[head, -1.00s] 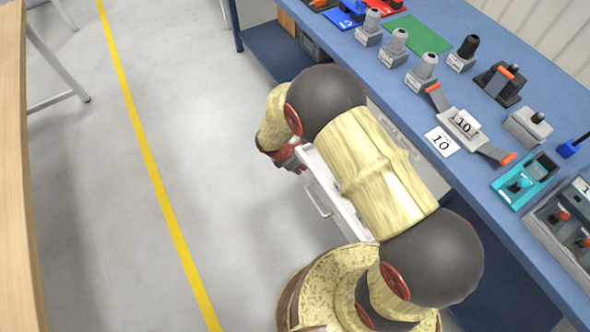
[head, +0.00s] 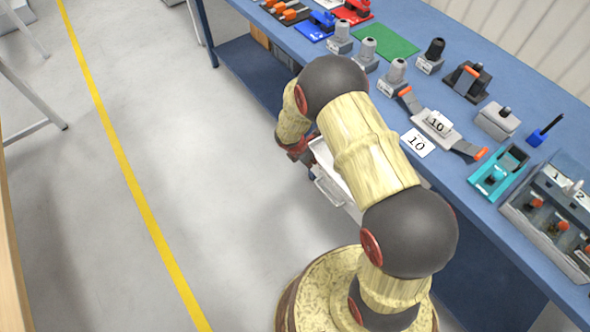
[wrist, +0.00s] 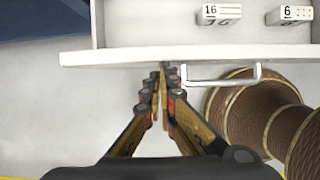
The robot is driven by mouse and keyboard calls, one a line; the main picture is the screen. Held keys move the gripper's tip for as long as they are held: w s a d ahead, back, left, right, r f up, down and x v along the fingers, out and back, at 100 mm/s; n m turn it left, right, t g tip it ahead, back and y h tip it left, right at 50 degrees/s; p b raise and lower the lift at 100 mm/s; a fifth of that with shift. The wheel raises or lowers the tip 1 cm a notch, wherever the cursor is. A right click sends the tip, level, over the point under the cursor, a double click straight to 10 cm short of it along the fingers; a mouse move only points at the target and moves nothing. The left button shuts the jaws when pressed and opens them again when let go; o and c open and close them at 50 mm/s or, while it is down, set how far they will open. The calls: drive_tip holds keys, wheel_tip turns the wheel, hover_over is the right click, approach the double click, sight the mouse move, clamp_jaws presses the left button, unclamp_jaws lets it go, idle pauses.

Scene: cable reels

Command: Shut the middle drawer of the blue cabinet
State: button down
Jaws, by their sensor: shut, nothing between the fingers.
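A white drawer (head: 340,178) stands pulled out below the blue bench top, its interior partly covered by my arm in the head view. In the wrist view its front edge (wrist: 115,56) runs across the picture, with a pale bar handle (wrist: 222,82) on its outer side. My gripper (wrist: 163,68) is shut and empty, its fingertips at the drawer front just left of the handle. They look to be touching the front, but I cannot be sure. In the head view my gripper (head: 299,153) is partly hidden by my arm. The cabinet body is mostly hidden.
Small white blocks marked 16 (wrist: 221,12) and 6 (wrist: 296,14) lie inside the drawer. The blue bench (head: 470,150) holds several tools and fixtures. The grey floor left of the drawer is clear, with a yellow line (head: 125,165).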

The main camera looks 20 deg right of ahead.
drive_tip(key=w+d+p, duration=0.1)
drive_tip(key=w+d, duration=0.1)
drive_tip(key=d, duration=0.5)
drive_tip(key=w+d+p, duration=0.1)
drive_tip(key=w+d, duration=0.1)
drive_tip(key=d, duration=0.4)
drive_tip(key=shift+w+d+p, duration=0.25)
drive_tip(key=shift+d+p, duration=0.15)
